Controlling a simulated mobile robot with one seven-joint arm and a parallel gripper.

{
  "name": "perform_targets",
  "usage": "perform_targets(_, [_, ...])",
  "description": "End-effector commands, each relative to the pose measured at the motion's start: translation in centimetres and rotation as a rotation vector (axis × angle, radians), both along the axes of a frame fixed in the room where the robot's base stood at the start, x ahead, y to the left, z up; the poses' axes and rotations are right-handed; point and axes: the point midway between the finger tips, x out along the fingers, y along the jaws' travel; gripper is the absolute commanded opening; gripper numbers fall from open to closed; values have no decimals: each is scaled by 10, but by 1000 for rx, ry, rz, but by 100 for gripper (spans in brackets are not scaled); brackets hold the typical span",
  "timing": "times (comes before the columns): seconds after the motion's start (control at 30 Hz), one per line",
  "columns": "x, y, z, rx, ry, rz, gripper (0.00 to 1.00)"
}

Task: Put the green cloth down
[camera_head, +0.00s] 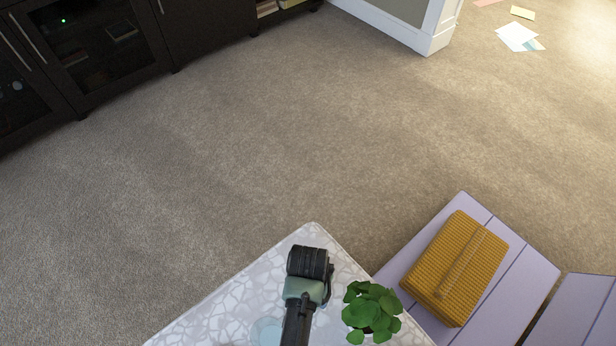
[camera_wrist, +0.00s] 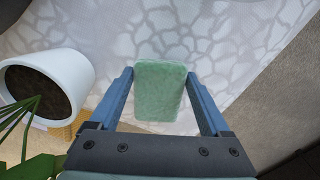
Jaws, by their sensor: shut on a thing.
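The green cloth (camera_wrist: 160,98) is a small, pale green, folded-looking piece in the middle of the wrist view. My gripper (camera_wrist: 160,76) has a blue finger along each side of it and is shut on it. The white mosaic-patterned tabletop (camera_wrist: 235,50) lies behind the cloth; I cannot tell whether the cloth touches it. In the head view, my arm reaches over the same tabletop (camera_head: 225,308) at the bottom. My fingers and the cloth cannot be clearly made out there.
A leafy green plant (camera_head: 372,308) stands on the table right of my arm; its white pot (camera_wrist: 62,80) is left of my gripper. A pale bluish round thing (camera_head: 267,332) is left of my arm. A lilac slatted surface (camera_head: 415,262) bears a mustard woven box (camera_head: 445,260).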

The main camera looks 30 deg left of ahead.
Motion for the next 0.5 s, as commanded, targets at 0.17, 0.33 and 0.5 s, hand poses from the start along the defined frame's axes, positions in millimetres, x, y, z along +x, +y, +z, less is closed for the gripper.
perform_targets(0.17, [0,0,1,0,0,0,20])
perform_targets(0.33, [0,0,0,0,0,0,20])
perform_targets(0.5, [0,0,-3,0,1,0,20])
